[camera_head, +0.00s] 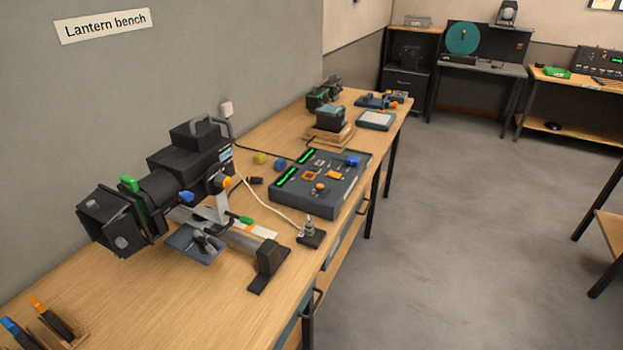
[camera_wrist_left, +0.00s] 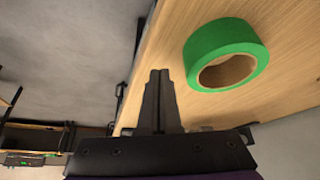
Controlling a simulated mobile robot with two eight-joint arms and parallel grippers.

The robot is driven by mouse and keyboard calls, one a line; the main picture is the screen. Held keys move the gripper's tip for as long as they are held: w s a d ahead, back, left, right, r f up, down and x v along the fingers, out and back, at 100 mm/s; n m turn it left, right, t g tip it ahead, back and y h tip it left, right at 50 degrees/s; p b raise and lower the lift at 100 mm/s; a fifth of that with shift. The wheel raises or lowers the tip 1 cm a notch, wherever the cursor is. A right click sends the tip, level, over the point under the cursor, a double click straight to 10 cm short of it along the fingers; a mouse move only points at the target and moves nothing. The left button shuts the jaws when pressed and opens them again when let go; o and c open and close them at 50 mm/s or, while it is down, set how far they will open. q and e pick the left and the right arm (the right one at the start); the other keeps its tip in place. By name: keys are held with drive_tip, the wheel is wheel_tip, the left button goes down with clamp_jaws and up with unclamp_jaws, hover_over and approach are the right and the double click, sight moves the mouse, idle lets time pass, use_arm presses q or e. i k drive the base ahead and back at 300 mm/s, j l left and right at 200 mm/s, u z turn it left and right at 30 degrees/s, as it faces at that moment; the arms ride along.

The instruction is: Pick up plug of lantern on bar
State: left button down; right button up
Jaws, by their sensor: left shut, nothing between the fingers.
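The black stage lantern (camera_head: 165,185) is mounted above a short bar (camera_head: 243,241) on the wooden bench. A white cord (camera_head: 262,196) runs from near the lantern down to a small upright plug-like piece (camera_head: 309,226) with a metallic look. That piece stands on a dark block (camera_head: 312,239) near the bench's front edge. It is too small to make out in detail. My left gripper (camera_wrist_left: 159,75) is shut and empty in the left wrist view, beside a green tape roll (camera_wrist_left: 228,55). Neither the lantern nor its plug shows there. My right gripper is in neither view.
A dark control panel (camera_head: 322,184) with faders lies behind the plug on the bench. The bar's black end foot (camera_head: 268,267) stands left of the plug. Orange and blue handled tools (camera_head: 40,318) stand at the near left. Open floor (camera_head: 455,220) lies right of the bench.

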sight(250, 180)
drive_tip(key=i+l+u, duration=0.1)
drive_tip(key=i+l, duration=0.65)
drive_tip(key=l, duration=0.15)
drive_tip(key=i+l+u, duration=0.15)
drive_tip(key=i+l, duration=0.2)
drive_tip(key=i+l+u, duration=0.1)
drive_tip(key=i+l, duration=0.25)
drive_tip(key=l, duration=0.25)
drive_tip(key=i, duration=0.45)
drive_tip(key=u, duration=0.05)
